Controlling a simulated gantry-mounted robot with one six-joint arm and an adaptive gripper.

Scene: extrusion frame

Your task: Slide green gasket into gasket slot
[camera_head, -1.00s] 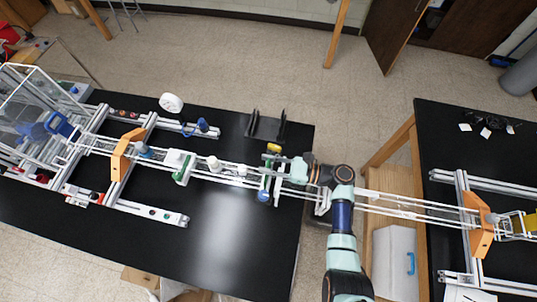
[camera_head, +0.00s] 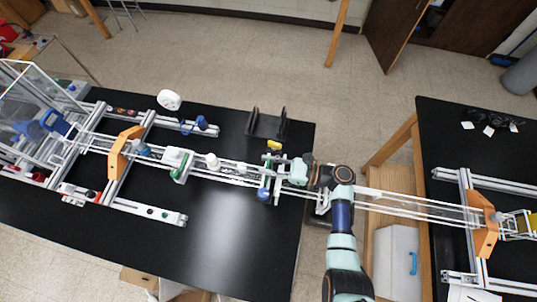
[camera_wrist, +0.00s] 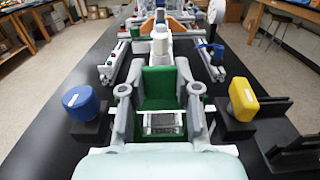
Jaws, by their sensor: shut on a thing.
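In the wrist view, a green gasket (camera_wrist: 158,85) stands upright between the two grey fingers of my gripper (camera_wrist: 160,98), which are shut on it. The fingers reach along its left and right sides. In the head view my gripper (camera_head: 281,177) is over the rails at the right end of the left table, between a blue knob (camera_head: 263,194) and a yellow knob (camera_head: 274,145). The gasket is hard to make out there. Farther left on the rails is a white and green block (camera_head: 178,168). I cannot tell which opening is the gasket slot.
In the wrist view, the blue knob (camera_wrist: 81,101) and yellow knob (camera_wrist: 243,98) flank my fingers closely. A white cylinder (camera_head: 212,161) stands on the rails. A black bracket (camera_head: 266,123) sits at the back. The front of the table (camera_head: 225,235) is clear.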

